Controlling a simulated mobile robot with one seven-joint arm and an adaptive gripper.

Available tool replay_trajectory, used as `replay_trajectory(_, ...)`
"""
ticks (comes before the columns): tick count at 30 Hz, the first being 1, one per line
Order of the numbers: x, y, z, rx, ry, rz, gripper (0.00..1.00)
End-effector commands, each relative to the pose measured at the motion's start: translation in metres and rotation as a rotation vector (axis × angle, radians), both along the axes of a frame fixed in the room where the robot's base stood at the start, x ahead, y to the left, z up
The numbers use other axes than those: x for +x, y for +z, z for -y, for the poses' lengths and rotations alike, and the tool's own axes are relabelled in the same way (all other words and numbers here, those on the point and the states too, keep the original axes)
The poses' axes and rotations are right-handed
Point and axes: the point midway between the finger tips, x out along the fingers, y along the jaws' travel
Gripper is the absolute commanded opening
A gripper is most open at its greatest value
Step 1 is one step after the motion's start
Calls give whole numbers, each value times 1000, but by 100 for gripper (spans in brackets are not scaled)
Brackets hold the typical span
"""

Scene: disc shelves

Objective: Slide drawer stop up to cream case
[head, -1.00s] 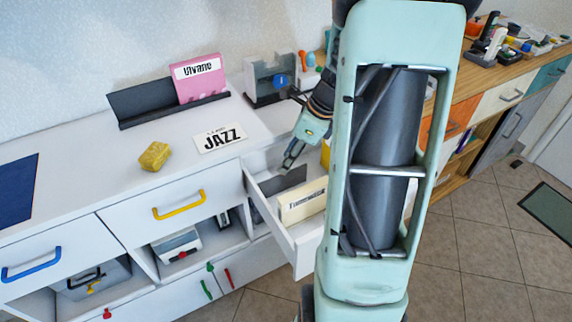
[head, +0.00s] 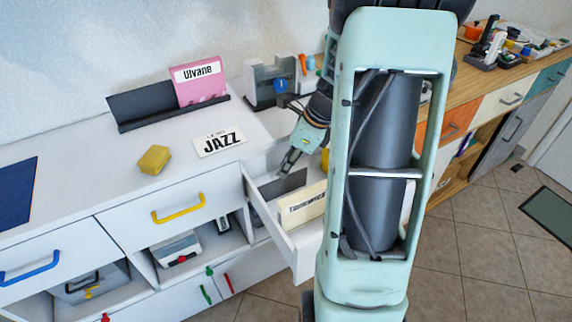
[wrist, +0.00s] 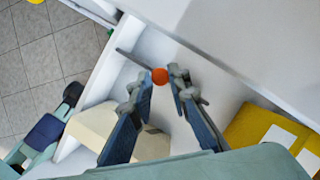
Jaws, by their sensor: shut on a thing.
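The open drawer (head: 276,222) holds a cream case (head: 303,203), lettered on its front, and a dark grey upright plate, the drawer stop (head: 286,183), behind it. A gap shows between stop and case. My gripper (head: 287,168) reaches down into the drawer at the stop. In the wrist view my gripper (wrist: 162,76) is shut on the stop's orange knob (wrist: 160,75). The stop's thin grey edge (wrist: 131,58) runs out to the left of the fingers. The cream case (wrist: 88,124) lies lower left, partly hidden by a finger.
A yellow case (wrist: 258,128) stands on the other side of my gripper, mostly hidden in the head view. A JAZZ card (head: 220,144), a yellow block (head: 154,159) and a pink case (head: 201,82) on a dark rack (head: 150,105) are on the white counter.

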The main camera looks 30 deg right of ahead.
Motion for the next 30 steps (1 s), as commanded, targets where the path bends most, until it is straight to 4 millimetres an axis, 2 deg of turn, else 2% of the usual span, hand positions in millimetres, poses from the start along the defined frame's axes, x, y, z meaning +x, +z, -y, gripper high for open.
replay_trajectory(5,-5,1,1,0,-1,0,0)
replay_trajectory(13,-39,1,2,-1,-1,0,0)
replay_trajectory(22,-41,1,2,-2,0,2,0)
replay_trajectory(23,-41,1,2,-2,0,2,18)
replay_trajectory(24,-41,1,2,-2,0,2,23)
replay_trajectory(27,-41,1,2,-2,0,2,34)
replay_trajectory(30,-41,0,2,-1,0,1,34)
